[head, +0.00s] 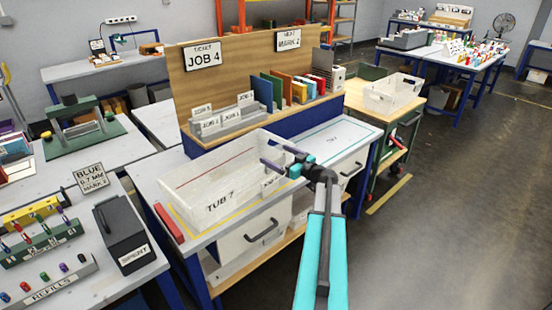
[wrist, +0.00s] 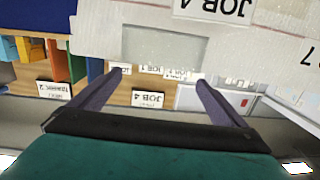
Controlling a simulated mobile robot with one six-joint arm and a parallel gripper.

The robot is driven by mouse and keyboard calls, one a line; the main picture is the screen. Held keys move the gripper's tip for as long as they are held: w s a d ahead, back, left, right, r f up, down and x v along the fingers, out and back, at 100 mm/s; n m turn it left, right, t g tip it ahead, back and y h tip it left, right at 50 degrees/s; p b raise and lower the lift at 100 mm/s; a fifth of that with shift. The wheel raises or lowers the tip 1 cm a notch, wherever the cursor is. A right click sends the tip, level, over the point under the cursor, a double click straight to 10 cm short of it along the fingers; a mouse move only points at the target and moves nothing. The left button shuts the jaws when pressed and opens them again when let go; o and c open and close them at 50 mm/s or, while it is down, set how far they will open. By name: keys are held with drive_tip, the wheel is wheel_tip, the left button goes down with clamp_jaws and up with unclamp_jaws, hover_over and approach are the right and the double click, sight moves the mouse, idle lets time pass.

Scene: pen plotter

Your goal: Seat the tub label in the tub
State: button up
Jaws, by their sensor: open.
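The tub (head: 195,190), a translucent white box marked TUB 7, stands on the bench inside a yellow outline. A white label reading JOB 4 (wrist: 213,6) shows upside down at the top edge of the wrist view, against the tub's pale wall (wrist: 100,35). In the head view this label (head: 268,183) is at the tub's near right end, partly hidden by my gripper. I cannot tell how deep it sits in the tub. My gripper (head: 281,158) is open and empty, over the tub's right end; its purple fingers also show in the wrist view (wrist: 160,76).
Behind the tub is a wooden board (head: 225,75) with a JOB 4 ticket sign (head: 204,54), a rack of job cards (head: 225,118) and coloured folders (head: 285,92). A red marker (head: 168,223) lies left of the tub. The blue-outlined bench area (head: 325,135) at right looks clear.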

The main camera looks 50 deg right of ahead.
drive_tip(key=shift+r, duration=0.5)
drive_tip(key=s+b, duration=0.3)
drive_tip(key=s, duration=0.9)
drive_tip(key=shift+r, duration=0.25)
